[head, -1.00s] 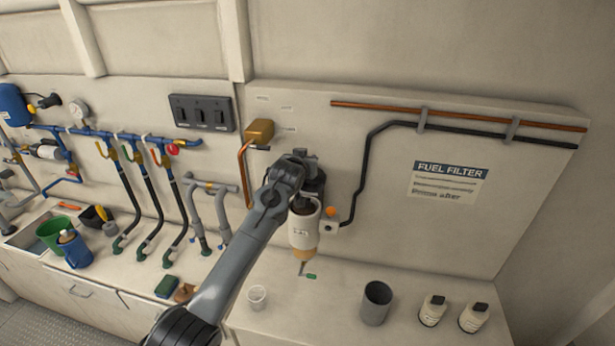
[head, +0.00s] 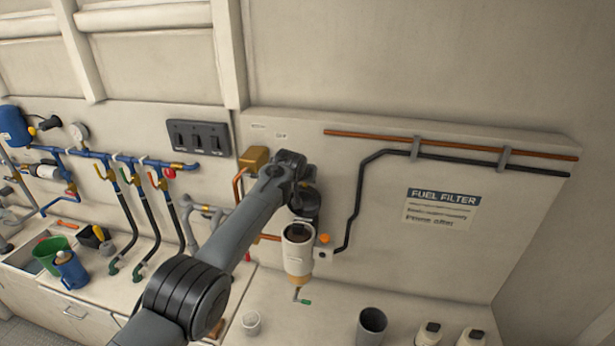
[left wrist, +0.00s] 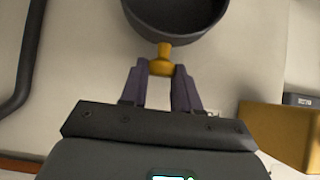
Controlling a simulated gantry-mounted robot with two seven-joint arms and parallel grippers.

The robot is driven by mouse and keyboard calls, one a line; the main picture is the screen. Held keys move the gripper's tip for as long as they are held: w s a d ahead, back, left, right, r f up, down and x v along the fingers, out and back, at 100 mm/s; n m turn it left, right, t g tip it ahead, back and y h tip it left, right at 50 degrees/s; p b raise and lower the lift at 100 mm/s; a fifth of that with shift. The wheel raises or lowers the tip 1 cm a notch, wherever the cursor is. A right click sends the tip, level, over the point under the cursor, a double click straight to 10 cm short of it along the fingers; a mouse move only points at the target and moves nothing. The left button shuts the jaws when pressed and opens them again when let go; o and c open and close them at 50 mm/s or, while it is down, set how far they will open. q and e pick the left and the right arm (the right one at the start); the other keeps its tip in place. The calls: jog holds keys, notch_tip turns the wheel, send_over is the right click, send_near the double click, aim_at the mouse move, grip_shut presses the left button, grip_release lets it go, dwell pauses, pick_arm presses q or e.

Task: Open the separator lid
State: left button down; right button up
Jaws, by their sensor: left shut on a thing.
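The separator (head: 298,258) is a white canister with an amber bowl below, mounted on the wall panel. Its top looks open and dark inside. A dark round lid (head: 303,204) stands raised behind and above the rim. In the left wrist view the lid (left wrist: 176,22) shows as a dark cup shape with a yellow knob (left wrist: 163,62) on its edge. My left gripper (left wrist: 161,74) is shut on this knob. In the head view, my left wrist covers the gripper's fingers. My right gripper is not in view.
An orange knob (head: 324,239) sits right of the separator. A brass box (head: 253,158) is close to the left wrist. A black pipe (head: 356,190) runs to the right. A grey cup (head: 371,326), a small white cup (head: 251,323) and white bottles (head: 428,334) stand on the bench.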

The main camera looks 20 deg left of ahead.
pick_arm(q)
jog(key=shift+w+r, duration=0.1)
jog(key=shift+r, duration=0.3)
jog(key=c, duration=0.9)
grip_release()
jog(key=shift+o, duration=0.3)
jog(key=shift+f, duration=0.2)
jog(key=b+v, duration=0.3)
jog(key=v, duration=0.8)
jog(key=shift+b, duration=0.4)
jog(key=shift+f, duration=0.15)
